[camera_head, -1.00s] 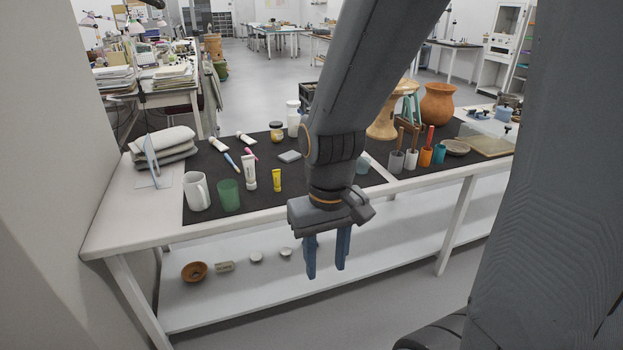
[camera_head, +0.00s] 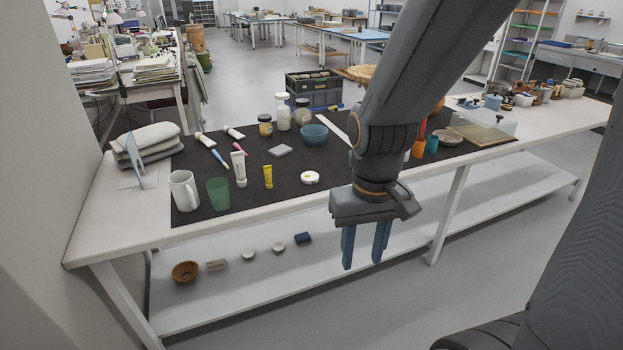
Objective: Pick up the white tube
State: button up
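A white tube (camera_head: 238,170) stands upright on the dark mat, just right of a green cup and left of a small yellow tube (camera_head: 268,176). Two more white tubes, a left one (camera_head: 205,140) and a right one (camera_head: 234,132), lie on the mat farther back. I cannot tell from the picture which one the task means. My gripper (camera_head: 365,245) hangs in front of the table's front edge, right of the tubes and well apart from them. Its two blue fingers point down with an empty gap between them.
A white mug (camera_head: 184,190) and the green cup (camera_head: 218,194) stand left of the upright tube. A blue bowl (camera_head: 314,134), a white round item (camera_head: 310,178) and jars (camera_head: 283,112) stand to its right. My arm hides part of the table's right side.

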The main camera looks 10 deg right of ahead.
aim_at(238, 158)
jog(key=u, duration=3)
jog(key=i, duration=0.15)
jog(key=z, duration=2.2)
jog(key=i, duration=0.5)
jog(key=u, duration=0.05)
